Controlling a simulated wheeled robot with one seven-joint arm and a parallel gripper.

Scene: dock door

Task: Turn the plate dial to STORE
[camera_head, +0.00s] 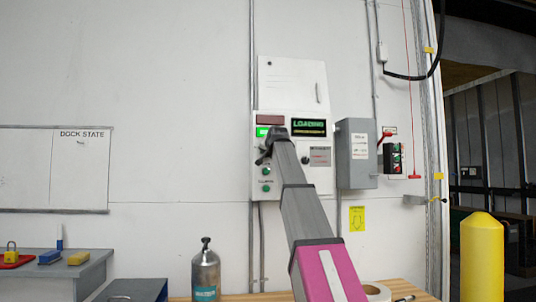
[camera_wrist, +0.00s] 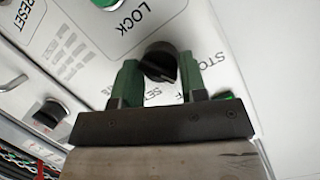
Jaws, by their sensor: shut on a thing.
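The plate dial (camera_wrist: 159,56) is a black knob on the white control panel (camera_head: 291,182). In the wrist view the green fingers of my gripper (camera_wrist: 160,74) stand on either side of it and are shut on it. Lettering that looks like the start of STORE is printed to the right of the dial, partly cut off by a finger. I cannot tell which mark the dial points to. In the head view my arm and gripper (camera_head: 268,152) cover the dial. The panel's display (camera_head: 309,122) reads LOADING in green.
A second black knob (camera_wrist: 49,113) sits left of the dial in the wrist view, and a green button (camera_wrist: 105,2) near LOCK. A grey box (camera_head: 357,153) with a red lever stands right of the panel. A grey bottle (camera_head: 206,272) stands on the bench below.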

